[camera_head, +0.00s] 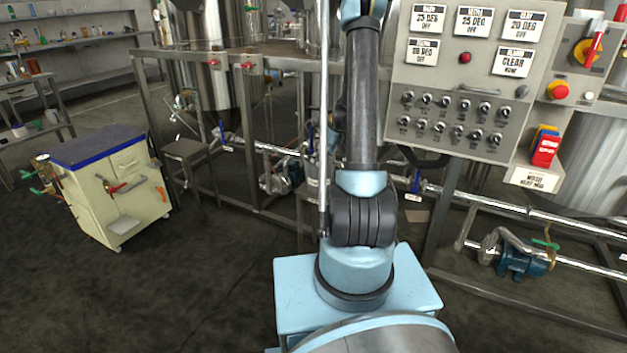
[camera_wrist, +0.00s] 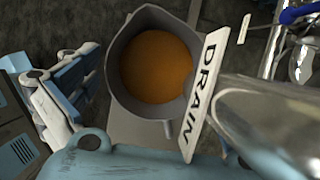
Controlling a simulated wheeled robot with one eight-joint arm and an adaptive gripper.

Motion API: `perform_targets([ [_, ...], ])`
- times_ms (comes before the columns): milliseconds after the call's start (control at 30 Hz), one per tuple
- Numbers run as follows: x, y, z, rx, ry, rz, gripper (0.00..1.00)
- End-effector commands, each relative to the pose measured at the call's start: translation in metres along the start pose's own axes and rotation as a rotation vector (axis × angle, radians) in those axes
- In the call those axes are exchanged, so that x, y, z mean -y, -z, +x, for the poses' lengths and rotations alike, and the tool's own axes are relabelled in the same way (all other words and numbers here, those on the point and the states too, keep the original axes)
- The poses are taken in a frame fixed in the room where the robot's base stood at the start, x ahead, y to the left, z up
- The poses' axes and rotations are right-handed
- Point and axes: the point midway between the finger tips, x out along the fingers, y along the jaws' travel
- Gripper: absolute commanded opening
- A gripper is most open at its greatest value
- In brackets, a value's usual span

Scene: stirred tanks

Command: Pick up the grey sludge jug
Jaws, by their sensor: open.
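The grey sludge jug (camera_wrist: 117,83) is in the middle of the wrist view, seen from above. It is round and open-topped, holds orange-brown sludge (camera_wrist: 157,67), and has a short stub at its lower right. It appears to stand on a small grey surface (camera_wrist: 137,128). My gripper (camera_wrist: 52,80) shows at the left of the wrist view, open and empty, apart from the jug in the picture. Its far parts are cut off by the frame. In the head view my arm hides the gripper, and I cannot make out the jug clearly.
A white DRAIN sign (camera_wrist: 208,88) stands close along the jug's right side, with shiny metal (camera_wrist: 270,115) beyond it. In the head view, a control panel (camera_head: 460,75) and pipe frame stand close to my arm. A cream cart (camera_head: 118,190) stands left; the front-left floor is clear.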

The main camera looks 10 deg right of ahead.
Motion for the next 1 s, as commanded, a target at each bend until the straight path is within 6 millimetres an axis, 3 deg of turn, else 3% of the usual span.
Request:
perform_targets([
  [233, 0.000, 0.001, 0.025, 0.000, 0.000, -0.001, 1.00],
  [567, -0.001, 0.001, 0.030, 0.000, -0.001, -0.001, 1.00],
  [667, -0.001, 0.000, 0.030, 0.000, -0.001, -0.001, 0.82],
  [900, -0.001, 0.000, 0.030, 0.000, -0.001, -0.002, 0.27],
  [933, -0.001, 0.000, 0.030, 0.000, 0.000, -0.002, 0.22],
  [1000, -0.001, -0.001, 0.029, 0.001, 0.000, -0.002, 0.22],
])
